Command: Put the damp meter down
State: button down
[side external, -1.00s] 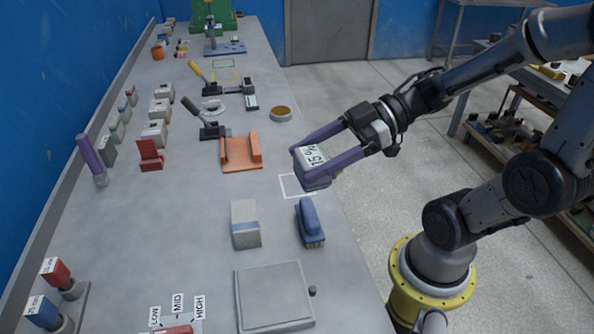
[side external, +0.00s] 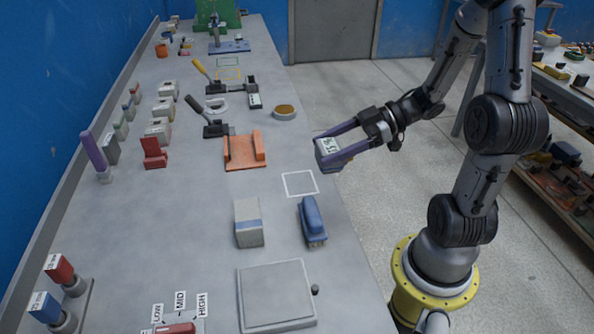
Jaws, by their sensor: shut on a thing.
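The damp meter (side external: 328,150) is a small grey and blue block with a white display that shows a number and a percent sign, partly hidden by a finger. My gripper (side external: 335,147) has purple fingers and is shut on the meter. It holds the meter in the air near the bench's right edge, above and to the right of a white outlined square (side external: 300,184) in the picture. The square is empty.
A blue brush (side external: 312,221) and a grey-white block (side external: 248,223) stand in front of the square. An orange bracket (side external: 244,152) and a round brown-topped dish (side external: 284,112) lie behind it. A flat grey plate (side external: 275,296) is nearer. The bench (side external: 150,230) has bare room left of these.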

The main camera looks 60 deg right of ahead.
jog(key=w+f, duration=0.2)
jog(key=w, duration=0.1)
jog(key=w+d+f, duration=0.1)
jog(key=w+f, duration=0.1)
jog(key=w, duration=0.1)
jog(key=w+f, duration=0.3)
jog(key=shift+d+f, duration=0.1)
jog(key=shift+d, duration=0.1)
jog(key=shift+w+d+f, duration=0.1)
jog(key=shift+w+f, duration=0.05)
jog(key=shift+f, duration=0.85)
jog(key=shift+w+f, duration=0.15)
jog(key=shift+f, duration=0.8)
grip_release()
jog(key=shift+f, duration=0.15)
